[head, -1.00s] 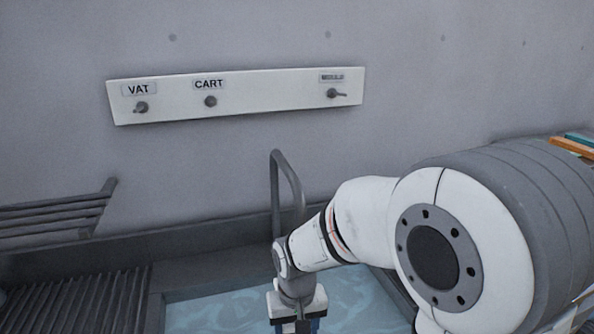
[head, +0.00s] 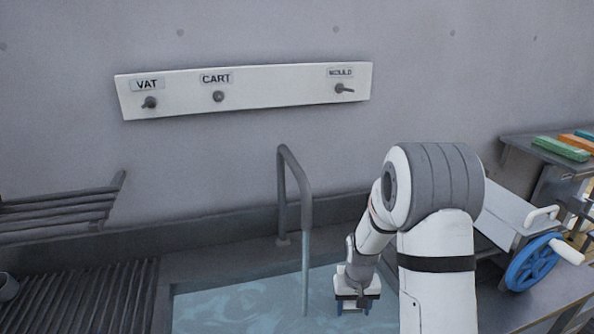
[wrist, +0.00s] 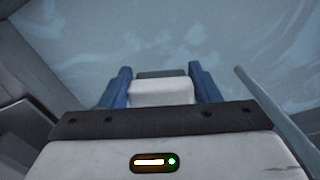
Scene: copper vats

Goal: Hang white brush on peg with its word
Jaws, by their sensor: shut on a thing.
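My gripper (head: 357,303) hangs low over the sink, to the right of the tap. In the wrist view its blue fingers (wrist: 160,76) are shut on a white block-like thing, which I take to be the white brush (wrist: 162,92), with a dark grey-green band at its far side. No word on it is readable. The white peg board (head: 275,93) is on the wall, up and left of my gripper. Its pegs are labelled VAT (head: 150,102), CART (head: 218,97) and MOULD (head: 341,88). Nothing hangs on them.
A grey tap (head: 296,185) rises before the wall, its thin stream (head: 305,265) falling into the water-filled sink (head: 240,308). A grey rack (head: 60,212) is at the left. At the right are a blue wheel (head: 533,263) and a shelf with coloured blocks (head: 560,149).

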